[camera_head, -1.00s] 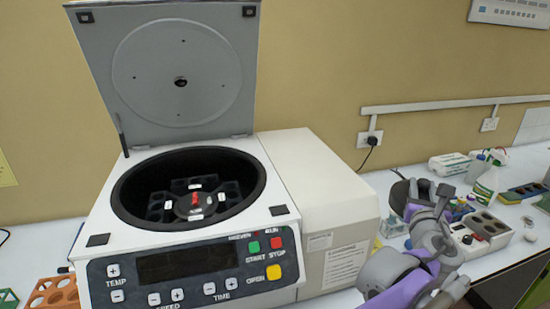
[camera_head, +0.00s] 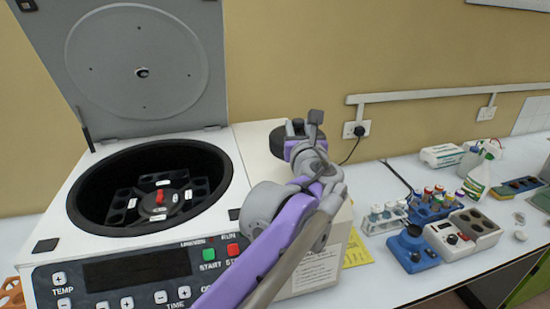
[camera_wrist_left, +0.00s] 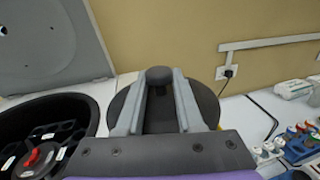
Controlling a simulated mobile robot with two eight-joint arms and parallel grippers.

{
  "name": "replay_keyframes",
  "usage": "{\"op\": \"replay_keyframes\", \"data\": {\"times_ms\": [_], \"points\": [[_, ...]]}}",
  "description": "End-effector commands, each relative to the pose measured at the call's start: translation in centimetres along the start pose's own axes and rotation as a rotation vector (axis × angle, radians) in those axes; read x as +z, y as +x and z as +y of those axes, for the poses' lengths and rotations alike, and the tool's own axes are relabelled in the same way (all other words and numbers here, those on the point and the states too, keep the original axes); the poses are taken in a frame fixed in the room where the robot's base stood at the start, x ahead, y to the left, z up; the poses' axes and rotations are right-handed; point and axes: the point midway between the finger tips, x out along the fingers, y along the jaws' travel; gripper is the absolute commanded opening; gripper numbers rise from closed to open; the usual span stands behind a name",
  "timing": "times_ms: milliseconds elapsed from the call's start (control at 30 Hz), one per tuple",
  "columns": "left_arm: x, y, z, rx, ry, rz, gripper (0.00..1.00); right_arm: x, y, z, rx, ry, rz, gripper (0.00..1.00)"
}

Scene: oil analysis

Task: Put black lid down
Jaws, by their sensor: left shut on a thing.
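The black lid is a dark round disc with a knob. In the wrist view my left gripper (camera_wrist_left: 161,82) is shut on the knob, and the lid (camera_wrist_left: 206,97) shows around both fingers. In the head view the lid (camera_head: 282,140) is partly hidden behind my left gripper (camera_head: 305,132). It appears over or just behind the flat right part of the centrifuge (camera_head: 255,140); whether it touches that surface I cannot tell. My right gripper is not in view.
The centrifuge lid (camera_head: 140,70) stands open, with a red-knobbed rotor (camera_head: 160,198) in the bowl.

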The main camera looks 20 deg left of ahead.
Motion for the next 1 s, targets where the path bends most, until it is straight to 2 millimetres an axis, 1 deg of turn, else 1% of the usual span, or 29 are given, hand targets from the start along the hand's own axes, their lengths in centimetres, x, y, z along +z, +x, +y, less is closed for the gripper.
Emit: {"op": "replay_keyframes", "data": {"times_ms": [33, 100, 200, 367, 500, 600, 1000], "points": [[-1.1, 0.0, 0.0, 0.000, 0.001, 0.001, 0.00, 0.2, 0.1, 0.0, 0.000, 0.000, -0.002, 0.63], [-2.5, 0.0, 0.1, 0.001, 0.001, 0.001, 0.00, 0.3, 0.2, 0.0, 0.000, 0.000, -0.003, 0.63], [-4.0, 0.0, 0.1, 0.001, 0.001, 0.001, 0.00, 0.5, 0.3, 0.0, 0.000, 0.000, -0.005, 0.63], [-5.5, 0.0, 0.1, 0.001, 0.000, 0.001, 0.00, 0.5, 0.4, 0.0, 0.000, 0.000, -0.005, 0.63], [-7.6, 0.0, 0.0, 0.001, 0.001, 0.001, 0.00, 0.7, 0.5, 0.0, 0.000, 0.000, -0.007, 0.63], [-8.8, 0.0, 0.1, 0.001, 0.001, 0.001, 0.00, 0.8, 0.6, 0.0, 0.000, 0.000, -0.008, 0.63], [-9.3, 0.0, 0.1, 0.000, 0.001, 0.001, 0.00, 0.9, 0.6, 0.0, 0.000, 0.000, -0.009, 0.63]]}}
